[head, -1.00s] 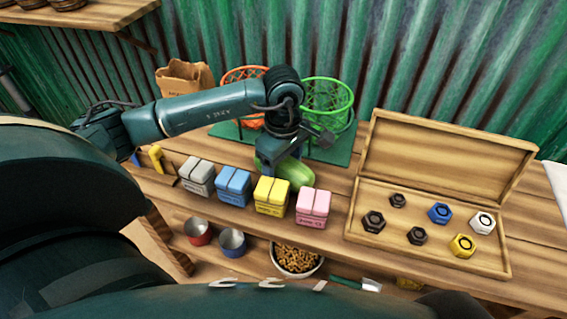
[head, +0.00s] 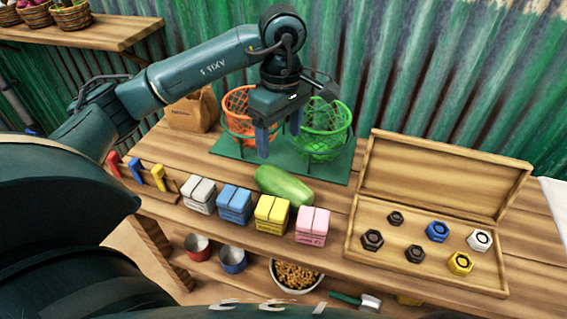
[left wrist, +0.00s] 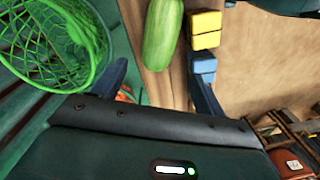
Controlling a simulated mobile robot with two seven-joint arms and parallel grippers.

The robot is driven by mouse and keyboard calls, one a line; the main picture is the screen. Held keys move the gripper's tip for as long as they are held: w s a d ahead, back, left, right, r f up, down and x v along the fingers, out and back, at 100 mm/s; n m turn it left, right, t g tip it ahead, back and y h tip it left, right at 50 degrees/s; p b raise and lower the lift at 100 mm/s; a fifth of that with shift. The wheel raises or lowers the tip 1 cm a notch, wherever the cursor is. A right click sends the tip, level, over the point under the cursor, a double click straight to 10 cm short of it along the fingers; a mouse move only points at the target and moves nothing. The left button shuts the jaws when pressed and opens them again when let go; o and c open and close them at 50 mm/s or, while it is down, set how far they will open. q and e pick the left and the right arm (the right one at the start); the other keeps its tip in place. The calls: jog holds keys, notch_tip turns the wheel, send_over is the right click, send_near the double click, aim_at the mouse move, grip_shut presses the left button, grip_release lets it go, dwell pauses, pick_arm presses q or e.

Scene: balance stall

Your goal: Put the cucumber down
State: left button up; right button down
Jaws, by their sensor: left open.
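The green cucumber (head: 284,186) lies on the wooden table, behind the yellow and pink blocks and in front of the basket stand. It also shows in the left wrist view (left wrist: 162,36), lying on the wood. My left gripper (head: 279,142) is open and empty. It hangs above and behind the cucumber, in front of the orange basket, apart from the cucumber. In the left wrist view its two fingers (left wrist: 160,85) are spread wide with nothing between them. My right gripper is not in view.
An orange basket (head: 238,108) and a green basket (head: 328,126) stand on a green base behind the cucumber. A row of grey, blue, yellow and pink blocks (head: 312,226) runs along the front edge. An open wooden case (head: 385,250) with several nuts is at right.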

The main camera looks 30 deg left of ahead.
aim_at(282, 176)
pick_arm(q)
notch_tip(282, 176, down, 8)
jog(key=shift+s+a+r+b, duration=0.1)
jog(key=shift+s+b, duration=0.05)
jog(key=shift+b, duration=0.2)
jog(key=shift+d+f, duration=0.15)
jog(key=shift+f, duration=1.2)
jog(key=shift+d+f, duration=0.15)
jog(key=shift+f, duration=1.2)
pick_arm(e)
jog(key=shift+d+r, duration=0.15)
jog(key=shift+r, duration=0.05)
pick_arm(q)
jog(key=shift+c, duration=0.3)
